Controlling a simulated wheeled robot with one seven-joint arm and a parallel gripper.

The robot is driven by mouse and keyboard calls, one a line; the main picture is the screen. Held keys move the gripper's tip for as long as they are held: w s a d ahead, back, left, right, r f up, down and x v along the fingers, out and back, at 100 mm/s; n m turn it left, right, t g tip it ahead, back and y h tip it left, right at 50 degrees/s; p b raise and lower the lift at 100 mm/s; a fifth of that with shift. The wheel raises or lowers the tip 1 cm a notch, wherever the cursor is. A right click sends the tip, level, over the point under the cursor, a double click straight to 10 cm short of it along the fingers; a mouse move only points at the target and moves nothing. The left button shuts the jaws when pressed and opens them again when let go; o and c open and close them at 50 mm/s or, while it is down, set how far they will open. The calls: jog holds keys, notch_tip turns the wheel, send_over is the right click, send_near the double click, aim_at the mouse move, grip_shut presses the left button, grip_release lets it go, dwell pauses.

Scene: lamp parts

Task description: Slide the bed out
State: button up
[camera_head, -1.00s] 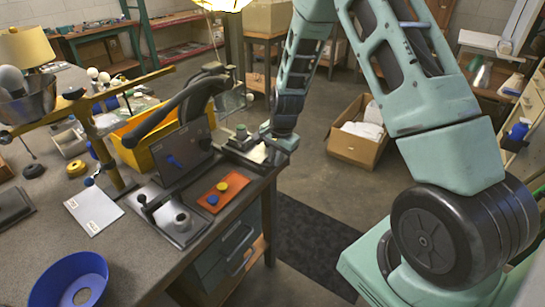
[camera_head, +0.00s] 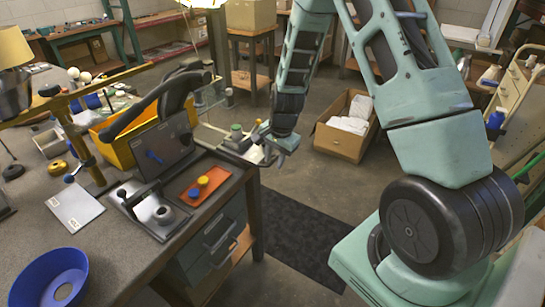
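A dark machine with a curved black arm (camera_head: 150,105) and an upright grey plate (camera_head: 163,147) stands on the bench. My gripper (camera_head: 272,148) is at the right end of this part, low and just past the bench edge. Its fingers are small and partly hidden, so I cannot tell whether they are open or grip the part.
A blue bowl (camera_head: 50,278) is at front left. A cardboard box (camera_head: 336,143) stands on the floor.

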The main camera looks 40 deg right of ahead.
jog(key=shift+w+r, duration=0.15)
jog(key=shift+r, duration=0.3)
notch_tip(320, 180, up, 16)
jog(key=s+b, duration=0.1)
jog(key=s, duration=0.2)
jog(key=shift+d+r, duration=0.15)
jog(key=shift+d, duration=0.3)
